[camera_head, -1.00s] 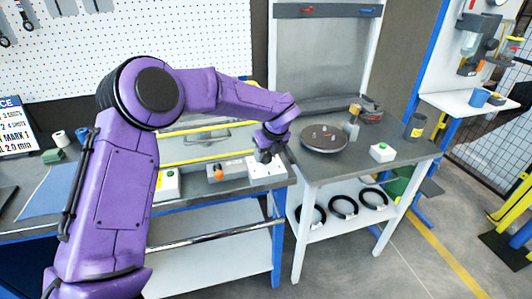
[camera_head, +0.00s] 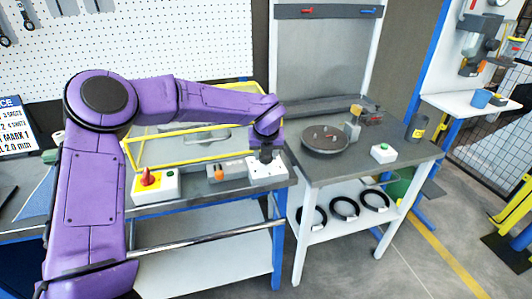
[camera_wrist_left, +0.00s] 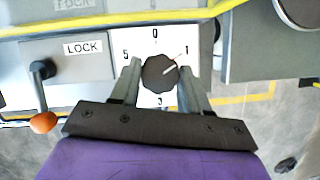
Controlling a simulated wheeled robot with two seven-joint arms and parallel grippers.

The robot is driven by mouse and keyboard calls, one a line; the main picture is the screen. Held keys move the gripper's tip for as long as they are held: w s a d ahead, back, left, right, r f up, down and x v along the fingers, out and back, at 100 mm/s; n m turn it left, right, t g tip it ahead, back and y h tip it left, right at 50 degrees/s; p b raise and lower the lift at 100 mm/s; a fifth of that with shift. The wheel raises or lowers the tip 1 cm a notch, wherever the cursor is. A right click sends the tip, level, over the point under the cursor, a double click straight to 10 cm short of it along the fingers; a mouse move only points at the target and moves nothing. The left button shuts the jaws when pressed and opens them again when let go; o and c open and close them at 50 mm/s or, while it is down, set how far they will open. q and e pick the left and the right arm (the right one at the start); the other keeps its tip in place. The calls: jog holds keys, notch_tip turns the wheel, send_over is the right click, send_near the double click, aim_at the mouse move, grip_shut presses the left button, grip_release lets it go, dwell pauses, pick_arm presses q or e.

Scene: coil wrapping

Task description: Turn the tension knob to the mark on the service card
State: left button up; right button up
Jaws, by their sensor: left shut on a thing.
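The tension knob (camera_wrist_left: 159,74) is a dark lobed knob on a white numbered plate (camera_wrist_left: 152,100), seen in the left wrist view. Its white pointer line slants up and right, between the top mark and 1, nearer 1. My left gripper (camera_wrist_left: 160,80) has one finger on each side of the knob and is shut on it. In the head view my left gripper (camera_head: 266,156) points down over the white plate (camera_head: 280,172), hiding most of the knob. The service card (camera_head: 14,126) stands at the left edge, partly cut off; "MARK 1" is readable. My right gripper is not in view.
A lever with an orange ball (camera_wrist_left: 44,122) stands beside the plate, by a LOCK label. A red knob on a yellow base (camera_head: 149,178) and a green button box (camera_head: 170,184) are further left. A yellow-framed guard (camera_head: 190,140) stands behind. A round turntable (camera_head: 325,139) is right.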

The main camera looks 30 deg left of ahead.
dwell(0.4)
pick_arm(q)
jog(key=o, duration=1)
jog(key=shift+o, duration=0.2)
jog(key=b+v, duration=0.1)
jog(key=v, duration=0.9)
jog(key=shift+r+b, duration=0.2)
jog(key=shift+b, duration=0.2)
jog(key=shift+s, duration=0.15)
